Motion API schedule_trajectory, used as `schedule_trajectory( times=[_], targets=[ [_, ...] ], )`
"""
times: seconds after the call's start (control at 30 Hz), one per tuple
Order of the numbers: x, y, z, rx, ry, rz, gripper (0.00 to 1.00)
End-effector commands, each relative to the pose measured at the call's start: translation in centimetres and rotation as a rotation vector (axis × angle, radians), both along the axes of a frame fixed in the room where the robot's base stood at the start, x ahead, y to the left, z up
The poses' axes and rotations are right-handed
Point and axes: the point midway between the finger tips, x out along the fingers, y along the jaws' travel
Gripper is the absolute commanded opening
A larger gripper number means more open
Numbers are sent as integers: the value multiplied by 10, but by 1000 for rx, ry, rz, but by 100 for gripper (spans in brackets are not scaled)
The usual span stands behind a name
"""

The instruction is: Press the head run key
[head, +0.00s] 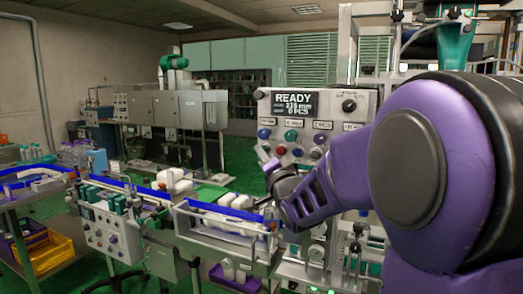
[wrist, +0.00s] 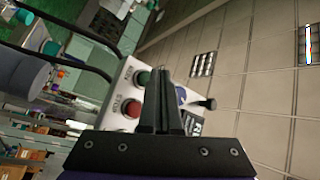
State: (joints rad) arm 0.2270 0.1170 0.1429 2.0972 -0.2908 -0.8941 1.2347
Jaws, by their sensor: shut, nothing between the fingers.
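The grey control panel (head: 334,126) stands upright in the head view, with a lit display (head: 294,104) reading READY, 115 mm and 0 PCS. It carries a blue button (head: 264,133), a green button (head: 291,135) and a red button (head: 281,151), among others. The labels are too small to tell which is the head run key. My gripper (head: 265,157) is shut and empty, in front of the panel's lower left. In the wrist view my gripper (wrist: 161,72) covers part of the panel, between the green button (wrist: 143,77) and the blue button (wrist: 181,95). Contact cannot be told.
A black knob (head: 348,105) sticks out at the panel's upper right. A conveyor (head: 225,225) with white bottles runs left, below my gripper. A second smaller control box (head: 108,232) hangs under it. My arm hides the panel's lower right.

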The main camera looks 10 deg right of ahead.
Motion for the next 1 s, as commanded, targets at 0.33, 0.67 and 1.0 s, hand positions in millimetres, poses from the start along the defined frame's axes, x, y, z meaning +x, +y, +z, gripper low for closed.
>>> schedule_trajectory(
  times=[0.33,0.67,1.0],
  targets=[
    [6,-5,0,-1,0,0,0],
    [7,-5,0,0,0,0,0],
    [10,-8,0,0,0,0,0]
  ],
)
